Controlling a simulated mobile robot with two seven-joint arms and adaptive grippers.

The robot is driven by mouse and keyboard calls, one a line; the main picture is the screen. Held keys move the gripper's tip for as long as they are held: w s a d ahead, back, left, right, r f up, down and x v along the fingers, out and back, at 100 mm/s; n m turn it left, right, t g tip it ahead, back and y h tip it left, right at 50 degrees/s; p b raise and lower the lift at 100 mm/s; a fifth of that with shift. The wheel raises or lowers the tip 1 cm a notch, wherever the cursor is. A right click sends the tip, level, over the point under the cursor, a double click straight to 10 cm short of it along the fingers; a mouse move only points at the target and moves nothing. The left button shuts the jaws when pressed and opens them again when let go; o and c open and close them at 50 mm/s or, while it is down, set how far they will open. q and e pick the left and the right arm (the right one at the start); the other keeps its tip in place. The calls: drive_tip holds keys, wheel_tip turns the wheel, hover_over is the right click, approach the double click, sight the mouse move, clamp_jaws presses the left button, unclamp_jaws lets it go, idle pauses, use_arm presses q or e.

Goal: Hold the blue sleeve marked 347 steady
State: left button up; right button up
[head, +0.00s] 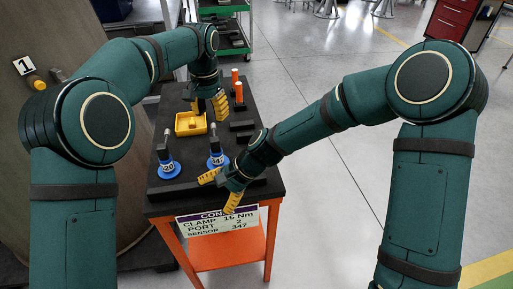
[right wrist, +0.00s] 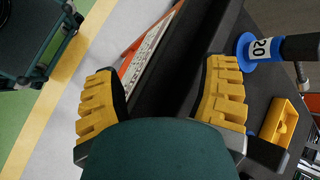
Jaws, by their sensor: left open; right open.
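Two blue sleeves with grey-and-black upright stems stand on the black cart top, one at left (head: 168,169) and one at right (head: 216,158) in the head view. Their numbers are too small to read there, so I cannot tell which is 347. In the right wrist view a blue sleeve (right wrist: 246,52) has a white label that seems to read 20, partly turned away. My right gripper (head: 217,190) is open and empty at the cart's front edge, in front of the right sleeve. My left gripper (head: 208,106) is open over the back of the cart, beyond the sleeves.
A yellow tray (head: 178,128) sits behind the sleeves, close to my left gripper. Orange-topped pegs (head: 234,76) and dark blocks stand along the cart's right side. A sign (head: 222,219) reading SENSOR 347 hangs on the front. A panel marked 1 (head: 62,40) stands left.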

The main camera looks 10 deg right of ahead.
sight(222, 154)
drive_tip(key=w+d+r+m+t+y, duration=0.1)
drive_tip(key=w+d+m, duration=0.2)
drive_tip(key=d+m, duration=0.1)
drive_tip(key=w+d+r+m+t+y, duration=0.1)
drive_tip(key=w+d+r+m+t, duration=0.1)
drive_tip(key=w+d+m, duration=0.1)
drive_tip(key=w+d+r+m+t+y, duration=0.1)
drive_tip(key=w+d+m+t, duration=0.1)
drive_tip(key=d+m, duration=0.3)
drive_tip(key=shift+w+d+r+m+y, duration=0.1)
drive_tip(key=shift+w+r+m+y, duration=0.1)
drive_tip(key=shift+w+m, duration=0.25)
drive_tip(key=shift+w+d+r+m+y, duration=0.1)
drive_tip(key=shift+w+m+y, duration=0.1)
drive_tip(key=shift+w+m, duration=0.25)
drive_tip(key=x, duration=1.3)
drive_tip(key=shift+w+a+f, duration=0.1)
drive_tip(key=shift+w+a, duration=0.05)
drive_tip(key=shift+a, duration=0.1)
